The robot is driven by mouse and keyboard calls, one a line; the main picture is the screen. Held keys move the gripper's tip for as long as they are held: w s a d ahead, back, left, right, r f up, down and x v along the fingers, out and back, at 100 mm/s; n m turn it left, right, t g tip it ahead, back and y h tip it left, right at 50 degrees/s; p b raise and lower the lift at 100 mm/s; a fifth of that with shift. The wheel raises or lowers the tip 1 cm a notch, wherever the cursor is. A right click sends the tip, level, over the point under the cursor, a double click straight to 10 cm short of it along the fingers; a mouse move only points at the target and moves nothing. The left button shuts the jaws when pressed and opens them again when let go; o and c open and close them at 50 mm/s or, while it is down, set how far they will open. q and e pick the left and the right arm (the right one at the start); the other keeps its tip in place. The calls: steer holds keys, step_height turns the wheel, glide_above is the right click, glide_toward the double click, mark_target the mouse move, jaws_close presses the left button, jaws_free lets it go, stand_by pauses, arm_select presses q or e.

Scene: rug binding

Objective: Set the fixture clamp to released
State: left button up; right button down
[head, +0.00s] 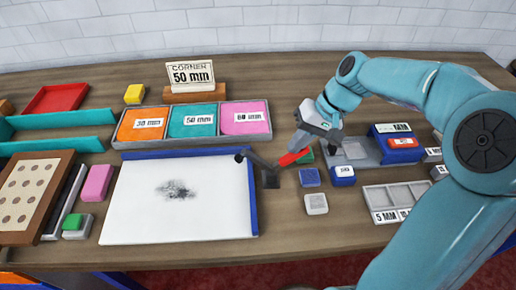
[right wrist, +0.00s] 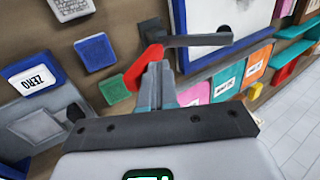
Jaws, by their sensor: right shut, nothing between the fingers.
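The fixture clamp (head: 269,174) stands at the right edge of the white board (head: 140,215). Its dark bar reaches over the board's upper right corner, and its red handle (head: 291,158) points right, toward my right gripper (head: 304,149). In the right wrist view the clamp's dark bar (right wrist: 195,40) lies over the board edge and the red handle (right wrist: 143,68) slants down to the left. My right gripper (right wrist: 155,84) is shut and empty, its fingertips right beside the handle; I cannot tell whether they touch it. My left gripper is out of view.
Small blue (head: 310,178) and grey (head: 316,204) blocks lie right of the clamp. A grey fixture with a blue ZERO block (head: 342,175) stands further right. A tray of labelled cards (head: 191,126) is behind the board. A green block (right wrist: 114,91) lies close to the handle.

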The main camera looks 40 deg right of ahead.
steer(key=shift+s+d+f+t+y+b, duration=0.3)
steer(key=shift+d+f+y+b, duration=0.1)
steer(key=shift+d+f+b, duration=0.1)
steer(key=shift+s+d+f+b, duration=0.15)
steer(key=shift+f+b, duration=0.05)
steer(key=shift+b, duration=0.1)
steer(key=shift+s+f, duration=0.1)
steer(key=shift+f, duration=0.05)
